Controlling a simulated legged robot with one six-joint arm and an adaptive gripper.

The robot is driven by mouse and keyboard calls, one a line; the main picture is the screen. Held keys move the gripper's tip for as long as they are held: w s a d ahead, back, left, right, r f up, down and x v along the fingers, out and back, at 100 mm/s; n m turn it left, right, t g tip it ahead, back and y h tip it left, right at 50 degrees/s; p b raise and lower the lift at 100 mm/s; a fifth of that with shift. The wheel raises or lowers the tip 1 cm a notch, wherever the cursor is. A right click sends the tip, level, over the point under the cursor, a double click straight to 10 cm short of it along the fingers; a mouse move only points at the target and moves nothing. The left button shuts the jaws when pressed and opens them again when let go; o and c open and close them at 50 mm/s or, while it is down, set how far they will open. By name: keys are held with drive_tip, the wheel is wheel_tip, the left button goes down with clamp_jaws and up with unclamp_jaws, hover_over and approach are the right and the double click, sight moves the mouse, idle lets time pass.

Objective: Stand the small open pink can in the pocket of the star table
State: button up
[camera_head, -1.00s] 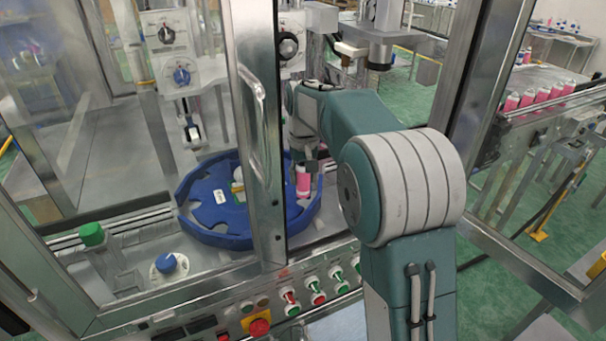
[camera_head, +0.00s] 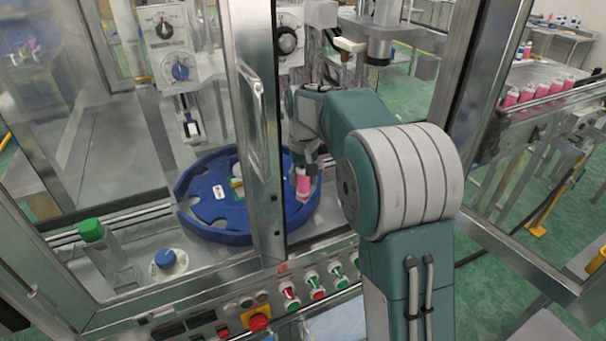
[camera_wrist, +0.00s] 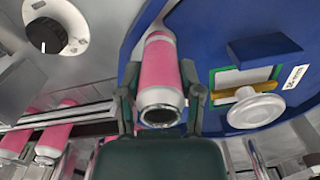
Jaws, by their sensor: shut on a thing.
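The small open pink can (camera_head: 303,184) is at the right rim of the blue star table (camera_head: 205,229). In the wrist view the can (camera_wrist: 160,75) lies between the two fingers of my gripper (camera_wrist: 160,98), its open silver mouth facing the camera. My gripper (camera_head: 304,160) is shut on the can from above. The can looks nearly upright, leaning slightly in the head view. The star table (camera_wrist: 215,45) shows behind the can in the wrist view. The can's base and the pocket under it are hidden, so I cannot tell whether the base touches the pocket floor.
A metal door post (camera_head: 258,130) stands in front of the star table. A white knob (camera_wrist: 256,110) stands at the table's centre. Other pink cans (camera_wrist: 52,140) show at the wrist view's left. A control panel (camera_head: 300,297) runs along the front.

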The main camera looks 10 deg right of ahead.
sight(303, 190)
drive_tip(key=shift+f, duration=0.35)
drive_tip(key=shift+f, duration=0.2)
drive_tip(key=shift+f, duration=0.9)
drive_tip(key=shift+f, duration=0.1)
drive_tip(key=shift+s+f, duration=0.2)
drive_tip(key=shift+f, duration=0.35)
drive_tip(key=shift+o, duration=0.3)
drive_tip(key=o, duration=1)
drive_tip(key=shift+w+f, duration=0.1)
drive_tip(key=shift+w+r, duration=0.1)
drive_tip(key=shift+r, duration=0.15)
